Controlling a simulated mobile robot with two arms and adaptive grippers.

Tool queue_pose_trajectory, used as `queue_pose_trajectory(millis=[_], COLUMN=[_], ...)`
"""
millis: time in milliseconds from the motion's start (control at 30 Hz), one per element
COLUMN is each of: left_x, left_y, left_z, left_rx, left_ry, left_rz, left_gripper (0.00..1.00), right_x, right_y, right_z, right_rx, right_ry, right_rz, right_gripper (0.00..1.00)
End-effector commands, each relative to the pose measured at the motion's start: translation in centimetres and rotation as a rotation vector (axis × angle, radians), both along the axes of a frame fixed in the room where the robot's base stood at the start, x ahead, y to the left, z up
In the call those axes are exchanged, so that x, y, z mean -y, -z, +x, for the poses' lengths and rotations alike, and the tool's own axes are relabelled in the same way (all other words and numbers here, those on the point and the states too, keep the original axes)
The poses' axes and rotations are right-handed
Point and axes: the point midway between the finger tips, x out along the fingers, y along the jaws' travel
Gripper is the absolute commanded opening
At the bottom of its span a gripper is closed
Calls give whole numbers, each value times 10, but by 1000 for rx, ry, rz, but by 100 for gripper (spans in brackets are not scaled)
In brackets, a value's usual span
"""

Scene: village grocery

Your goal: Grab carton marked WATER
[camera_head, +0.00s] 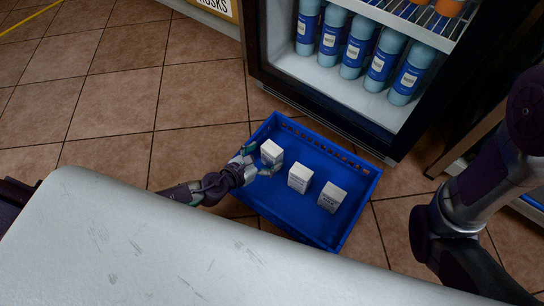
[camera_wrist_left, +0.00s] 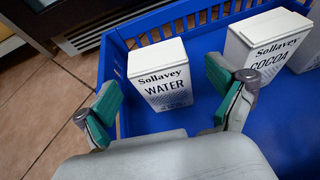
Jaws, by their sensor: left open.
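The white carton marked WATER (camera_wrist_left: 160,85) stands upright in the blue crate, near its corner. In the head view it is the carton at the left (camera_head: 271,151), right by my left gripper (camera_head: 258,163). My left gripper (camera_wrist_left: 168,103) is open, with one green-padded finger on each side of the WATER carton in the wrist view. The carton is ahead of the fingertips and not gripped. A carton marked COCOA (camera_wrist_left: 265,45) stands to its right. My right arm shows at the right of the head view, but its gripper does not.
The blue crate (camera_head: 335,241) sits on the tiled floor and also holds a third white carton (camera_head: 332,197). A fridge with several blue bottles (camera_head: 357,52) stands behind it. A pale counter-like surface (camera_head: 150,250) fills the foreground. Floor at left is clear.

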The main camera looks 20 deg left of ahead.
Motion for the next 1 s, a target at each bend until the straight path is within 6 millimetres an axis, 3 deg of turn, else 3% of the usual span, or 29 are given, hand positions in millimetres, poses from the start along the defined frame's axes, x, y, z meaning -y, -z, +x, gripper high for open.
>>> queue_pose_trajectory(millis=[200,500,933,1000], left_x=[12,13,13,13], left_y=[13,13,13,12], left_z=[27,30,30,30], left_rx=[1,0,0,2], left_ry=[0,0,0,-1], left_rz=[-2,-1,-1,-1], left_gripper=[95,93,21,18], right_x=[0,0,0,0], right_y=[13,13,13,13], right_z=[-4,-4,-3,-3], right_rx=[13,13,10,9], right_ry=[-2,-2,-2,-1], right_rz=[1,2,1,1], right_gripper=[40,40,40,40])
